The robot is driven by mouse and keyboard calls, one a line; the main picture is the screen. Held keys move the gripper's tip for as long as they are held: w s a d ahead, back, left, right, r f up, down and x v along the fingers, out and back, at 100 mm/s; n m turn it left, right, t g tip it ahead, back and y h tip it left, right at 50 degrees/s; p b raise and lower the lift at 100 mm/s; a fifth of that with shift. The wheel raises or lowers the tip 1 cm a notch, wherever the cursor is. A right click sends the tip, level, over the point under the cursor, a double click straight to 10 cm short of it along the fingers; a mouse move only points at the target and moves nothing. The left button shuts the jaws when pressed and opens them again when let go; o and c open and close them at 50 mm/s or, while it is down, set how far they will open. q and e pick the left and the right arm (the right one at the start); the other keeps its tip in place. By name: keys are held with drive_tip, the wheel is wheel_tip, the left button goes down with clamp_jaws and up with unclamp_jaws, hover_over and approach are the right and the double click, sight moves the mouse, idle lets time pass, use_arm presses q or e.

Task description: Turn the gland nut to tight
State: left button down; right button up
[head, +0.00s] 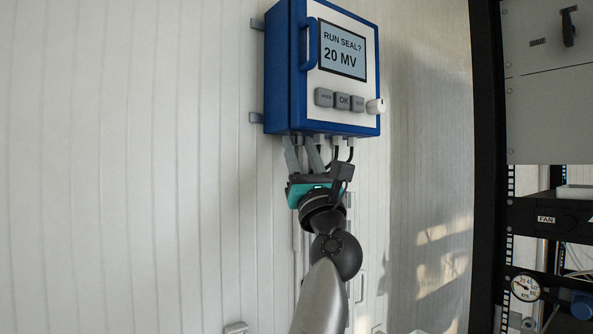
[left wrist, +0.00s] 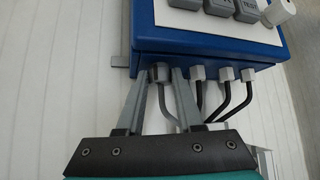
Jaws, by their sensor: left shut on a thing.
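The blue wall box (head: 283,70) hangs on the panelled wall, with a row of grey gland nuts and dark cables under its bottom face. My left gripper (head: 300,142) reaches up from below, with its fingers at the underside of the box. In the left wrist view the two grey fingers (left wrist: 162,80) stand on either side of the leftmost gland nut (left wrist: 160,71), shut on it. A grey cable runs down from this nut between the fingers. Other gland nuts (left wrist: 197,74) sit to the right with black cables. The nut's tightness cannot be told. My right gripper is not in view.
The box's display (head: 342,50) reads "RUN SEAL? 20 MV". Below it are grey buttons (head: 342,101) and a white knob (head: 376,106). A dark rack (head: 545,215) with a gauge (head: 525,288) stands at the right. The wall left of the box is clear.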

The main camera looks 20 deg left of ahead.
use_arm(q)
drive_tip(key=n+g+y, duration=0.1)
drive_tip(key=g+y, duration=0.1)
drive_tip(key=n+g+y, duration=0.2)
drive_tip(key=g+y, duration=0.1)
drive_tip(key=n+g+y, duration=0.1)
drive_tip(key=g+y, duration=0.1)
drive_tip(key=shift+w+d+g+y, duration=0.3)
drive_tip(key=shift+w, duration=0.05)
drive_tip(key=shift+w+n+g+y+p, duration=0.1)
drive_tip(key=shift+n+g+y+p, duration=1.1)
drive_tip(key=shift+g, duration=0.9)
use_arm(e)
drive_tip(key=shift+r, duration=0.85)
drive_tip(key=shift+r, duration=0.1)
use_arm(q)
drive_tip(key=shift+f, duration=0.1)
drive_tip(key=c, duration=0.5)
unclamp_jaws()
drive_tip(key=shift+c, duration=0.2)
